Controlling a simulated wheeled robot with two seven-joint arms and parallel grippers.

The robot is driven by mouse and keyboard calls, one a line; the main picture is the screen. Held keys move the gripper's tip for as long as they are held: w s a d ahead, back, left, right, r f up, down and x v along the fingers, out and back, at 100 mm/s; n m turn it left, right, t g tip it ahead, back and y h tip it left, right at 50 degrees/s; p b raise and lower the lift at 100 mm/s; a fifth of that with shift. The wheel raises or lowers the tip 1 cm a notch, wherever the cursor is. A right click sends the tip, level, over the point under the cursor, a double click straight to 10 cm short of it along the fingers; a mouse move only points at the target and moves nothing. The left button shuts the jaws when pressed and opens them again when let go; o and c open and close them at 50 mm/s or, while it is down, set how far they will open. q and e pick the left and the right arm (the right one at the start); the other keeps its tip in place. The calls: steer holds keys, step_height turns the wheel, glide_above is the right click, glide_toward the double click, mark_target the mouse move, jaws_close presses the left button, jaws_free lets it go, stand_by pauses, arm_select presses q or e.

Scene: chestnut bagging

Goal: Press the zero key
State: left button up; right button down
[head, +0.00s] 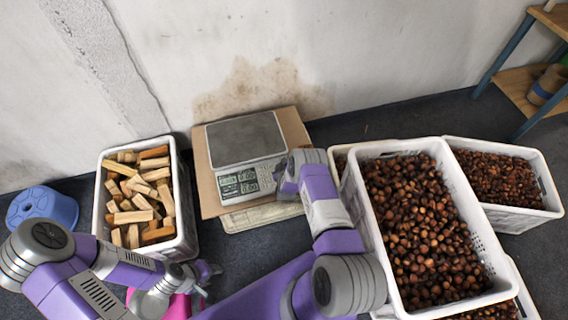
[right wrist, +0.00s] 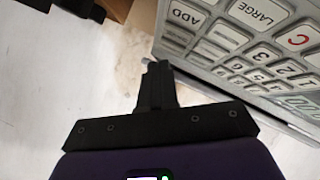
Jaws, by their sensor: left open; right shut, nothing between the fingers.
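The grey weighing scale (head: 240,142) stands on cardboard, with its display (head: 238,184) and keypad at the front. My right gripper (head: 281,174) is shut and empty at the right edge of the keypad, covering part of it. In the right wrist view, its closed fingers (right wrist: 154,80) are beside the scale's edge, and the keypad (right wrist: 255,45) fills the upper right with ADD, LARGE, C and number keys. I cannot make out the zero key or tell whether the fingertips touch anything. My left gripper (head: 204,274) is open and empty, low in the head view, away from the scale.
A white crate of wood blocks (head: 106,170) stands left of the scale. A white crate of chestnuts (head: 368,240) stands close to my right arm, with more chestnut crates (head: 535,218) beyond. A blue stool (head: 42,207) is at far left. A pink item (head: 180,306) is partly hidden by my left arm.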

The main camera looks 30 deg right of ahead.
steer(key=shift+w+f, duration=0.1)
steer(key=shift+f, duration=0.25)
steer(key=shift+w+f, duration=0.1)
steer(key=shift+f, duration=0.25)
stand_by(0.5)
steer(key=shift+r, duration=0.15)
steer(key=shift+s+r+p, duration=0.25)
steer(key=shift+r+p, duration=0.4)
steer(key=shift+p, duration=0.05)
steer(key=r+p, duration=0.1)
steer(key=s+r+p, duration=0.1)
steer(key=r+p, duration=0.2)
steer(key=shift+s+a+r+p, duration=0.2)
steer(key=shift+s+r+p, duration=0.05)
steer(key=shift+r+p, duration=0.15)
steer(key=shift+f, duration=0.1)
stand_by(1.5)
